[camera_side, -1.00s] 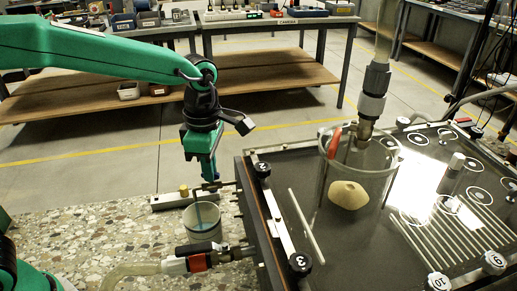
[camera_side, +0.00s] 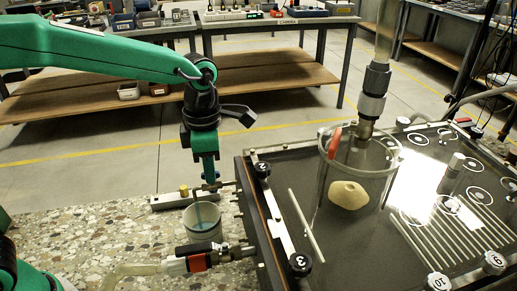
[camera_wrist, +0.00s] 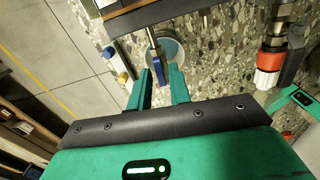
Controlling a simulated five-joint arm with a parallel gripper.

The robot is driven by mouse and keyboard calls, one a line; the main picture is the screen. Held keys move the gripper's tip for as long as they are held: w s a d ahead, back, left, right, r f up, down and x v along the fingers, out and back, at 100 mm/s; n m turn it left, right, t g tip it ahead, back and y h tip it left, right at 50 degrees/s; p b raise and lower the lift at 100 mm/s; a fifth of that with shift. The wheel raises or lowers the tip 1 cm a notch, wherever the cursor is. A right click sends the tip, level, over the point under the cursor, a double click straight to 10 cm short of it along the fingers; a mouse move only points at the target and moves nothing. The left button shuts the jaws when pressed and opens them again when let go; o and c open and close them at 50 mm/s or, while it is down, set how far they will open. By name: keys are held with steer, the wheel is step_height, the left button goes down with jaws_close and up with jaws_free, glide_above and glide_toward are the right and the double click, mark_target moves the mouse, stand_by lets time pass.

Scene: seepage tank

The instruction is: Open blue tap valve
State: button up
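The blue tap valve handle (camera_wrist: 158,68) shows in the wrist view at the end of a thin metal pipe from the tank wall. My gripper (camera_wrist: 158,82) is open, its two green fingers apart with the blue handle between their tips. I see a gap on the right of the handle; contact on the left I cannot tell. In the side view my gripper (camera_side: 209,181) points down at the pipe beside the tank, and its fingers largely hide the handle. A whitish cup (camera_side: 203,228) stands below the pipe, with a narrow blue strip inside it.
The dark tank (camera_side: 262,215) with black knobs stands right of my gripper. A red-and-black hose fitting (camera_side: 198,262) sits in front of the cup; it also shows in the wrist view (camera_wrist: 268,70). A metal bar (camera_side: 168,201) lies left of the pipe. The speckled surface at left is mostly clear.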

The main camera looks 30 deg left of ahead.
steer(key=shift+o, duration=0.6)
steer(key=shift+r, duration=3.45)
steer(key=shift+s+a+r+m, duration=0.3)
steer(key=shift+s+a+m, duration=0.1)
steer(key=shift+a+m, duration=0.4)
steer(key=s+a+f+m+t, duration=0.1)
steer(key=s+a+m+t, duration=0.1)
steer(key=s+a+m, duration=0.5)
steer(key=s+a+f+m+t, duration=0.1)
steer(key=s+a+m+t, duration=0.2)
steer(key=m, duration=1.4)
steer(key=s+a, duration=0.4)
steer(key=s, duration=0.1)
steer(key=shift+s+a+f+m+t, duration=0.15)
steer(key=shift+f+m+t, duration=0.1)
steer(key=shift+m+t, duration=0.05)
